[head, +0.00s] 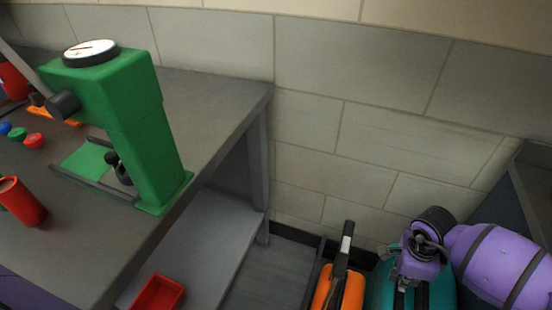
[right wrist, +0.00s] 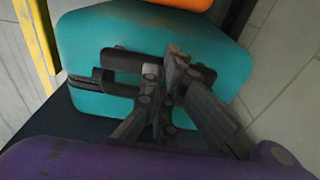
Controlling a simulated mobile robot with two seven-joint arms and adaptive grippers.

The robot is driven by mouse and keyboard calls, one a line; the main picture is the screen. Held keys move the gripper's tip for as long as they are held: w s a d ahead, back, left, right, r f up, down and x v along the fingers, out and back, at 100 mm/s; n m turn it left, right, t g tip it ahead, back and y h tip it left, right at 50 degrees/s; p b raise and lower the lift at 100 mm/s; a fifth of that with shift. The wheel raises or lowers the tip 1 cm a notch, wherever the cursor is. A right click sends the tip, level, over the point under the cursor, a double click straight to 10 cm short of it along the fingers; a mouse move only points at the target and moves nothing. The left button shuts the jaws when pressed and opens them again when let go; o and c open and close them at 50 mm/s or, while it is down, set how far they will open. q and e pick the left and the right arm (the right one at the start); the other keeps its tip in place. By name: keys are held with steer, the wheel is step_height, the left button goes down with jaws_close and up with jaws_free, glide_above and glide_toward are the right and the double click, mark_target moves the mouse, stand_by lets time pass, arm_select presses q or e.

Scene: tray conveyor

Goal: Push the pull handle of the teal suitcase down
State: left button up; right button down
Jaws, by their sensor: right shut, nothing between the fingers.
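The teal suitcase (head: 380,287) stands at the bottom right of the head view, partly behind my right gripper (head: 411,277). In the right wrist view the suitcase (right wrist: 215,45) fills the middle. A dark bar, which looks like its pull handle (right wrist: 124,61), lies across its top, close to the shell. My right gripper (right wrist: 174,60) is shut and empty, with its fingertips over the middle of this bar. I cannot tell whether they touch it. The gripper hides part of the bar. My left gripper is out of view.
An orange suitcase (head: 350,292) with its handle (head: 344,249) raised stands beside the teal one. A grey bench (head: 215,110) with a green press (head: 140,130) is at left, a red tray (head: 158,294) on its lower shelf. A block wall (head: 350,75) closes the back.

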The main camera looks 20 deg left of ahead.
steer(key=shift+a+r+p, duration=0.2)
steer(key=shift+a+r, duration=0.05)
steer(key=shift+a, duration=0.35)
steer(key=shift+a+r+p, duration=0.15)
steer(key=shift+a+r, duration=0.1)
steer(key=shift+a, duration=0.35)
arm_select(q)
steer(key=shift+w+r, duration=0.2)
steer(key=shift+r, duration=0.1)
arm_select(e)
steer(key=shift+a, duration=0.3)
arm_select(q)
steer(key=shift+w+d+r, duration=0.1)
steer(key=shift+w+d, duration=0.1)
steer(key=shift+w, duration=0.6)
arm_select(e)
step_height(320, 180, up, 12)
steer(key=a, duration=0.1)
steer(key=shift+s+a, duration=0.1)
